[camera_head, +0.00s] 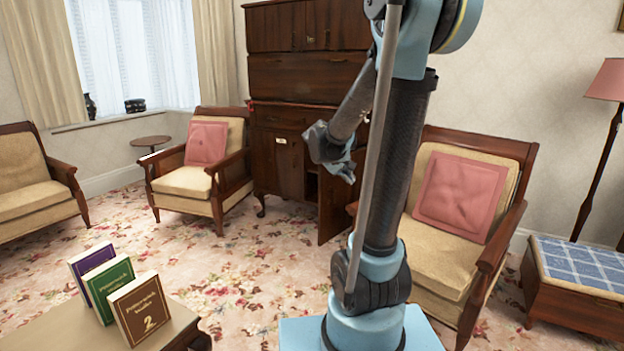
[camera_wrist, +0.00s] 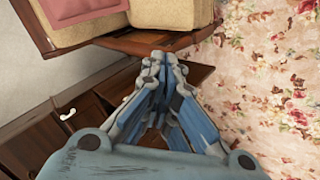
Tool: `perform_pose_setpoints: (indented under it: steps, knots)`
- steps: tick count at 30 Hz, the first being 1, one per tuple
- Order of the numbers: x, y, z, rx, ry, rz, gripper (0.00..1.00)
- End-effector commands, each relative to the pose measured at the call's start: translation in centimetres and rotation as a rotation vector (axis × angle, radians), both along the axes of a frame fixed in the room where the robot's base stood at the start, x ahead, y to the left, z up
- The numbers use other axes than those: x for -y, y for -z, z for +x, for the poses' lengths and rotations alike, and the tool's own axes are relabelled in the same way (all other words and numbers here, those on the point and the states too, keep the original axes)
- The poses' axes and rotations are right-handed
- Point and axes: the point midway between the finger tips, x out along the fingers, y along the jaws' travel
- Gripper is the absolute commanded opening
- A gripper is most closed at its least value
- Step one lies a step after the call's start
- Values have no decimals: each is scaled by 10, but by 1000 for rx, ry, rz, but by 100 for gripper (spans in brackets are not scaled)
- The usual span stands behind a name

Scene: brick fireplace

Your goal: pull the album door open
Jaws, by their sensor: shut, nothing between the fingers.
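The dark wooden cabinet (camera_head: 275,118) stands against the back wall in the head view. Its lower right door (camera_head: 335,205) stands swung out toward me, with a dark opening (camera_head: 311,184) beside it. The lower left door (camera_head: 288,165) looks closed and has a small pale tag near its top; I cannot read it or tell which door is the album door. My gripper (camera_head: 346,172) is in front of the open door's upper part; contact cannot be told. In the wrist view my gripper (camera_wrist: 163,58) is shut and empty, with brown cabinet wood (camera_wrist: 90,112) behind it.
An armchair with a pink cushion (camera_head: 460,195) stands close right of the open door. Another armchair (camera_head: 205,165) stands left of the cabinet. A low table (camera_head: 50,330) with books is at front left. Floral carpet (camera_head: 240,265) between is clear.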

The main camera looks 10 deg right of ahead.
Motion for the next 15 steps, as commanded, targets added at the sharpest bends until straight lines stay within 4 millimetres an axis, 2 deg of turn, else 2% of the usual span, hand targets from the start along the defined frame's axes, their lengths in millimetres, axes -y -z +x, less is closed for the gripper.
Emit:
perform_pose_setpoints:
  steps: [1, 3, 15]
  knots:
    - [-2, -1, 17, 11, -12, -27, 0]
    - [-4, -1, 39, 28, -31, -66, 0]
    - [-27, 11, 156, 127, -142, -298, 0]
